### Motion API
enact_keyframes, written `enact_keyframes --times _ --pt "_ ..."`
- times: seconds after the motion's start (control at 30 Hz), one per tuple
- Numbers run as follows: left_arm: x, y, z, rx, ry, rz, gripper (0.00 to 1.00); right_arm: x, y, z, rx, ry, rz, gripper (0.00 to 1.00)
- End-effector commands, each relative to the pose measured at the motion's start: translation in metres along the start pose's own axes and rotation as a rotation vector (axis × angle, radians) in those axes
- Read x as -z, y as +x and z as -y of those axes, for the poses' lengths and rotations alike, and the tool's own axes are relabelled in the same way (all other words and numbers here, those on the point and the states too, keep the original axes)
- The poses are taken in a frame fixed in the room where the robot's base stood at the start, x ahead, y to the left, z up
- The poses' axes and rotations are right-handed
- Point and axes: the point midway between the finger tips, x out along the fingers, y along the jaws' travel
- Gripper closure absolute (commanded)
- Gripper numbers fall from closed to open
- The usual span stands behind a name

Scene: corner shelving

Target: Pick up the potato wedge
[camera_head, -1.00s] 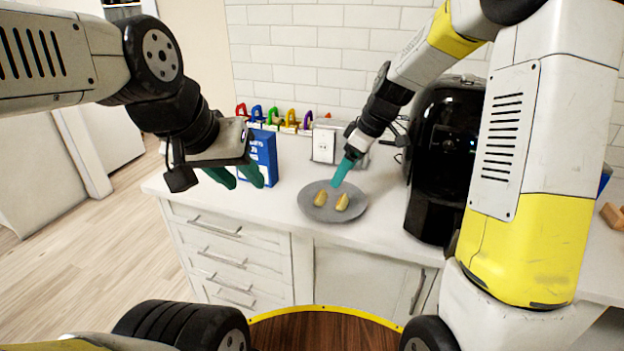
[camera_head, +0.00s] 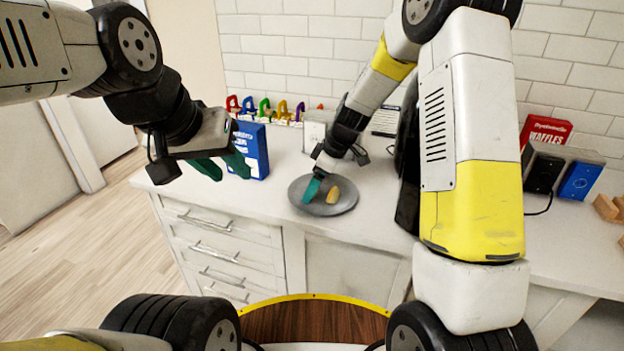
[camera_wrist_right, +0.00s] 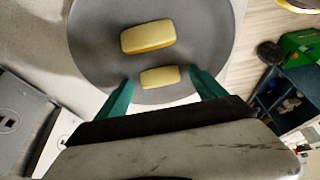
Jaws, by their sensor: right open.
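A grey plate (camera_head: 345,206) lies on the white counter. One yellow potato wedge (camera_head: 333,194) shows on it in the head view, right of my right gripper (camera_head: 311,191). In the right wrist view two wedges lie on the plate: a nearer one (camera_wrist_right: 160,78) and a farther, larger-looking one (camera_wrist_right: 148,37). My right gripper is open, its teal fingers on either side of the nearer wedge, low over the plate; contact cannot be told. The fingers hide that wedge in the head view. My left gripper (camera_head: 222,166) is open and empty by the counter's left end.
A blue box (camera_head: 251,150) stands near my left gripper. Several coloured hooked items (camera_head: 265,108) line the wall. A black appliance (camera_head: 407,170) stands right of the plate, partly behind my right arm. A red waffles box (camera_head: 545,130) is farther right. Counter in front of the plate is clear.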

Motion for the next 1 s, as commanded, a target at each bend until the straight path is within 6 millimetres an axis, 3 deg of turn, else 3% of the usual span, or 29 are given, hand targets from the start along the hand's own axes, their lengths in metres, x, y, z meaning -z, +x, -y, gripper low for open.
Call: enact_keyframes --times 0.1,0.43,0.77,1.0 --pt "0.0 0.0 0.0 0.0 0.0 0.0 0.64 0.0 0.0 0.0 0.0 0.0 0.0 0.2" --pt "0.0 0.0 0.0 0.0 0.0 0.0 0.64 0.0 -0.001 0.0 0.0 0.0 0.0 0.84" --pt "0.0 0.0 0.0 0.0 0.0 0.0 0.64 0.002 -0.004 0.0 -0.001 0.0 -0.001 0.84" --pt "0.0 0.0 0.0 0.0 0.0 0.0 0.64 0.011 -0.026 0.0 -0.002 -0.002 -0.002 0.84"
